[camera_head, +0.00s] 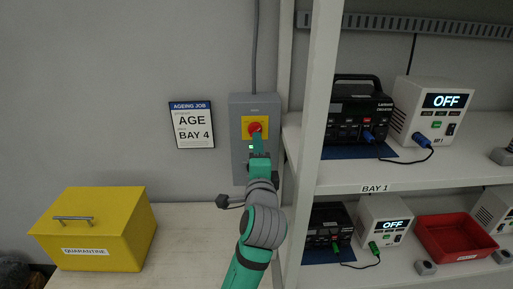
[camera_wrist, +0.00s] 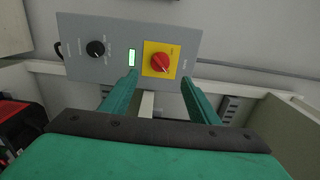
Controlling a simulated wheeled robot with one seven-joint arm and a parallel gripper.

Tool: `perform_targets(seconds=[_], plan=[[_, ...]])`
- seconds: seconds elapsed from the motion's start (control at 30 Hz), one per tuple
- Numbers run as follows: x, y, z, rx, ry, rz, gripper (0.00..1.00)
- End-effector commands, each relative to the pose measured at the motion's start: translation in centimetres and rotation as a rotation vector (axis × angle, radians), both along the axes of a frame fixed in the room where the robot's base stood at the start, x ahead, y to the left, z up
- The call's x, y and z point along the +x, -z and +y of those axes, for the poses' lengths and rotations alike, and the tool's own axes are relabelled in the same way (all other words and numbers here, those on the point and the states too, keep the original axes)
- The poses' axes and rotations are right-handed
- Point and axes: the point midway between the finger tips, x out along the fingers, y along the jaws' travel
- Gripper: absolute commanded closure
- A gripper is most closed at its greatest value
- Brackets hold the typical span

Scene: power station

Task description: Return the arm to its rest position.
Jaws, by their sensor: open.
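My green arm reaches up from the bottom middle of the head view, with my gripper (camera_head: 257,143) in front of a grey wall box (camera_head: 241,174). In the wrist view my gripper (camera_wrist: 160,92) is open, its two green fingers apart with nothing between them. The grey box (camera_wrist: 80,37) carries a red rotary switch (camera_wrist: 160,63) on a yellow plate, a lit green display (camera_wrist: 132,57) and a black knob (camera_wrist: 95,48). The fingertips are just short of the switch in the picture; I cannot tell whether they touch the box.
A white shelf post (camera_head: 317,110) stands close right of my arm. The shelves hold power units (camera_head: 433,108) reading OFF and a red tray (camera_head: 455,240). A yellow quarantine box (camera_head: 95,228) stands on the bench (camera_head: 184,235) at left. A sign (camera_head: 191,125) reads AGE BAY 4.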

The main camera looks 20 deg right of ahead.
Motion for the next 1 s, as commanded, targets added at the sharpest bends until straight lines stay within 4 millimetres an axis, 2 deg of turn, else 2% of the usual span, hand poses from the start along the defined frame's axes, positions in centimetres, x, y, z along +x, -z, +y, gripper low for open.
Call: perform_targets(seconds=[0.43, 0.57, 0.67, 1.0], plan=[[-0.1, 0.0, 0.0, 0.0, 0.0, 0.0, 0.45], [-0.3, 0.8, 0.1, -0.028, 0.004, 0.01, 0.45], [-0.7, 2.6, 0.2, -0.095, 0.012, 0.034, 0.45], [-3.8, 11.6, 1.5, -0.451, 0.02, 0.144, 0.45]])
